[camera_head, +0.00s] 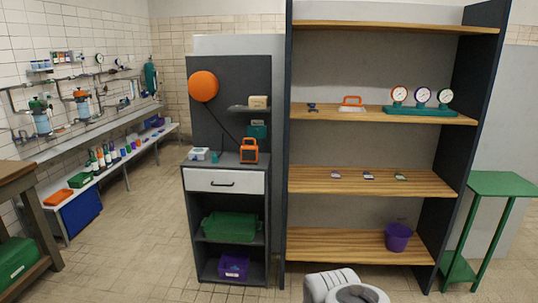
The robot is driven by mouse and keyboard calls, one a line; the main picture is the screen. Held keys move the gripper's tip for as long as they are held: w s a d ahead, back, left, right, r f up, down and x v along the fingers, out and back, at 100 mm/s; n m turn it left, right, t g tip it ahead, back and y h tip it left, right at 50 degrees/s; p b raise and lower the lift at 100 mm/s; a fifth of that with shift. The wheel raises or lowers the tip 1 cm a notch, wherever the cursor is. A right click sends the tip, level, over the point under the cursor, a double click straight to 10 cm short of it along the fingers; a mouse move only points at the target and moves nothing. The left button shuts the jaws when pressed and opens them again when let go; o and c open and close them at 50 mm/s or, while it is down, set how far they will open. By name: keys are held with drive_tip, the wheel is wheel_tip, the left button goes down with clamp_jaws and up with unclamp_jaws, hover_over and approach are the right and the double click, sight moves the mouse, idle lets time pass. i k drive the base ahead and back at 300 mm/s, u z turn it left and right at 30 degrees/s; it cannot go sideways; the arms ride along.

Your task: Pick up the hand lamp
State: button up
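The hand lamp is most likely the small orange item (249,150) with a dark face and a top handle. It stands upright on the top of a grey cabinet (224,181), towards its right side. A dark line runs down to it from a round orange disc (203,86) on the panel behind. My gripper is not in view. Only a pale grey part of my own arm shows at the bottom edge, well below and to the right of the lamp.
Small white items (199,154) sit left of the lamp. A small shelf with a tan block (258,102) is just above it. A tall wooden-shelved rack (372,181) stands close on the right. The tiled floor (140,230) left of the cabinet is clear.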

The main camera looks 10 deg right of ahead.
sight(249, 153)
drive_tip(key=u, duration=0.05)
drive_tip(key=k, duration=1)
drive_tip(key=z, duration=0.55)
drive_tip(key=i, duration=2)
drive_tip(key=u, duration=0.2)
drive_tip(key=i, duration=1)
drive_tip(key=u, duration=1.6)
drive_tip(key=i, duration=0.95)
drive_tip(key=u, duration=0.9)
